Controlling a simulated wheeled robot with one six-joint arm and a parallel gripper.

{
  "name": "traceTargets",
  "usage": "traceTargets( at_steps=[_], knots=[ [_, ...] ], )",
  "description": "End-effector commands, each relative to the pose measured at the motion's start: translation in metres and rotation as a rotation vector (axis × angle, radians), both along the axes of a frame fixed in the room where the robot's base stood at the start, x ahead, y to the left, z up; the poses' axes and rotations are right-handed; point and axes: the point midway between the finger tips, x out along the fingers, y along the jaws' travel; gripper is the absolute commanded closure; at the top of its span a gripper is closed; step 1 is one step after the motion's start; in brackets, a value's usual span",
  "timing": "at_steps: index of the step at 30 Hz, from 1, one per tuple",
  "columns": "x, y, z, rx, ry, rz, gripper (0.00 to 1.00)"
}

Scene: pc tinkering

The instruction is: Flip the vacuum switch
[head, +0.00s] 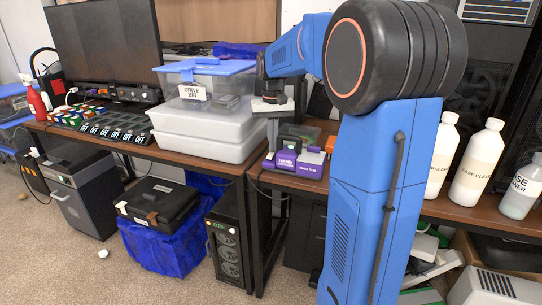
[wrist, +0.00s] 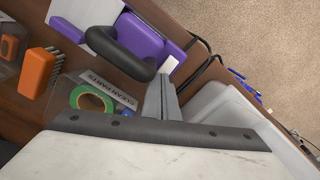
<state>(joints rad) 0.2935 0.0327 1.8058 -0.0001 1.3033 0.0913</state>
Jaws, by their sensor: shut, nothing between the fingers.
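A purple unit (head: 312,165) with a dark handle and white lettering, seemingly the hand vacuum, sits on the desk below my gripper (head: 273,140). The wrist view shows purple casing (wrist: 150,48) and a thick dark handle (wrist: 117,52) at the top. My gripper (wrist: 168,82) is shut and empty, its fingertips close to the casing's lower right corner and a small white piece (wrist: 169,65) there. I cannot tell whether they touch. I cannot clearly make out a switch.
An orange brush (wrist: 41,73), a green tape roll (wrist: 92,98) and a "clean parts" label (wrist: 110,88) lie near the unit. White bottles (head: 478,165) stand right of my arm.

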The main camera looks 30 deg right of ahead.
Motion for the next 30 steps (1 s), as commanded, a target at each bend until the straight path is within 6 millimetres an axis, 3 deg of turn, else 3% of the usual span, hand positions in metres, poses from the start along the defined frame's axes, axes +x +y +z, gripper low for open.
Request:
traceTargets(
  at_steps=[16,30],
  knots=[
    [0.000,0.000,-0.004,0.000,0.001,0.000,1.00],
    [0.001,0.000,0.026,-0.001,-0.002,0.000,1.00]
  ],
)
